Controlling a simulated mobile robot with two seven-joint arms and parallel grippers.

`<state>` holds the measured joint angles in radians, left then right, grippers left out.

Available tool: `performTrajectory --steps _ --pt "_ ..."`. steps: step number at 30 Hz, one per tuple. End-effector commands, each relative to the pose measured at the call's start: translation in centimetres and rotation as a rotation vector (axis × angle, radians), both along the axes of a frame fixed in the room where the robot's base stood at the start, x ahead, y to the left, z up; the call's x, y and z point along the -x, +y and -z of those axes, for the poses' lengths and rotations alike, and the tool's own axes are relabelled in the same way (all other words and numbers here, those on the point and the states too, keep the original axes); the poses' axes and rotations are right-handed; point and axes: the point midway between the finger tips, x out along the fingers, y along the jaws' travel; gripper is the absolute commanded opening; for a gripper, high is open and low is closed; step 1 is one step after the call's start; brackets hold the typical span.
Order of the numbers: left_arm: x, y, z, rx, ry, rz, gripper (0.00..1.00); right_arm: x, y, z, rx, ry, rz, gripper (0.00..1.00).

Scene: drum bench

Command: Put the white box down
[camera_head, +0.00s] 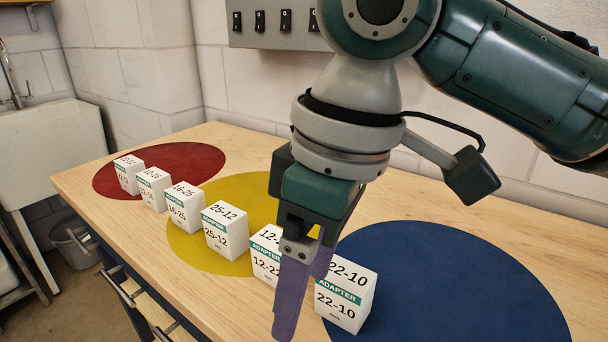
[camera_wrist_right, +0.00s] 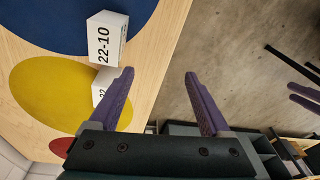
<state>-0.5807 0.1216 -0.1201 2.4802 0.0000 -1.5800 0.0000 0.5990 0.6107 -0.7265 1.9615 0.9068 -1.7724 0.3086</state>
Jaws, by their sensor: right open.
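Several white boxes with green "ADAPTER" bands stand upright in a row along the table's front. The nearest, the 22-10 box (camera_head: 345,295), stands on the blue circle's left edge; it also shows in the right wrist view (camera_wrist_right: 107,38). The 12-22 box (camera_head: 264,262) stands left of it, partly hidden by my right gripper (camera_head: 303,303). That gripper points down in front of these two boxes. In the wrist view its purple fingers (camera_wrist_right: 158,76) are apart with nothing between them. Two purple finger-like shapes (camera_wrist_right: 304,96) at that view's right edge look like my left gripper, cut off by the frame.
The 25-12 box (camera_head: 225,232) is on the yellow circle (camera_head: 190,245). More boxes reach the red circle (camera_head: 190,158). The blue circle (camera_head: 450,290) is mostly bare. A sink (camera_head: 55,145) and a bucket (camera_head: 75,242) are at left. Bare floor (camera_wrist_right: 210,40) lies beyond the table edge.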

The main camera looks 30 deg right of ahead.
Motion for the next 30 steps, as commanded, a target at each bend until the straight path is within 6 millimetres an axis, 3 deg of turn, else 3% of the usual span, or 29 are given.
performTrajectory --steps 1,3,7,11,15,19,30 --pt "0.0 0.0 0.0 0.0 0.0 0.0 0.5 1.5 1.9 1.4 -0.052 -0.013 -0.017 0.82" --pt "0.0 0.0 0.0 -0.001 0.0 0.001 0.5 2.9 3.5 2.5 -0.109 -0.056 -0.01 0.82" --pt "0.0 0.0 0.0 -0.001 0.0 0.001 0.5 5.4 4.3 4.1 -0.171 -0.126 0.081 0.82" --pt "0.0 0.0 0.0 -0.001 0.0 0.001 0.5 8.1 2.2 5.3 -0.144 -0.17 0.224 0.82" --pt "0.0 0.0 0.0 -0.001 0.0 0.001 0.5 11.1 -1.3 6.2 -0.055 -0.184 0.35 0.82" --pt "0.0 0.0 0.0 -0.001 0.0 0.001 0.5 12.8 -3.5 6.5 0.012 -0.184 0.407 0.82" --pt "0.0 -0.1 -0.2 0.005 0.0 -0.004 0.5 13.2 -4.1 6.4 0.032 -0.184 0.418 0.82"
